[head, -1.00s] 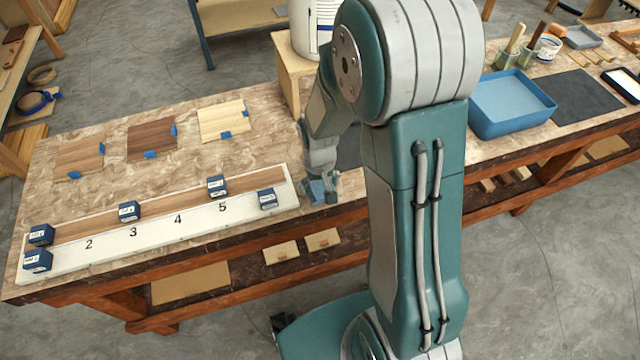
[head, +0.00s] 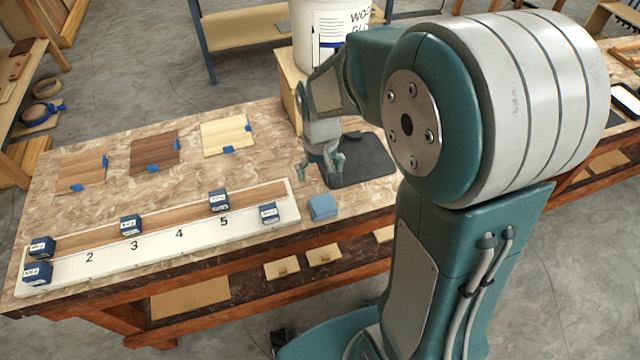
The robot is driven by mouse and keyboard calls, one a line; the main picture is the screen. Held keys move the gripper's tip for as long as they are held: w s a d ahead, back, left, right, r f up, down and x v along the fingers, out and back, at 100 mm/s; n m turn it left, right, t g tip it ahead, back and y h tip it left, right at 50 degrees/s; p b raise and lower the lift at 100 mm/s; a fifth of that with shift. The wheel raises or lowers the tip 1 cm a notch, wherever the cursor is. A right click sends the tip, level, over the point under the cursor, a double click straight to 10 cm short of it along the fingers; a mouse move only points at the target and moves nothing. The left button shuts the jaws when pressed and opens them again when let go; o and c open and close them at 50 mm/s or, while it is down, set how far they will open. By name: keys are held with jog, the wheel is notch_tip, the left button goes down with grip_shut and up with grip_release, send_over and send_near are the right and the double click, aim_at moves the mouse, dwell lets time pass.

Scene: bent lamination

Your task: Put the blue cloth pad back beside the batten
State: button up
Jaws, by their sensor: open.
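The blue cloth pad (head: 322,207) lies on the bench top near its front edge, just right of the white board's right end. The batten (head: 165,218) appears to be the long brown wood strip lying along the white numbered board (head: 150,245). The pad is apart from both. My gripper (head: 322,176) is open and empty, above and behind the pad, near the left edge of a dark mat. It does not touch the pad.
Several dark blue labelled blocks (head: 131,224) stand on the board and strip. Three wood samples with blue tape (head: 154,151) lie behind. A dark mat (head: 368,160) lies right of my gripper. A white glue bucket (head: 331,35) stands on a wooden box at the back.

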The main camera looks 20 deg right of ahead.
jog(key=s+r+t, duration=0.5)
jog(key=s+r, duration=1)
jog(key=shift+s+t, duration=0.15)
jog(key=shift+t, duration=0.15)
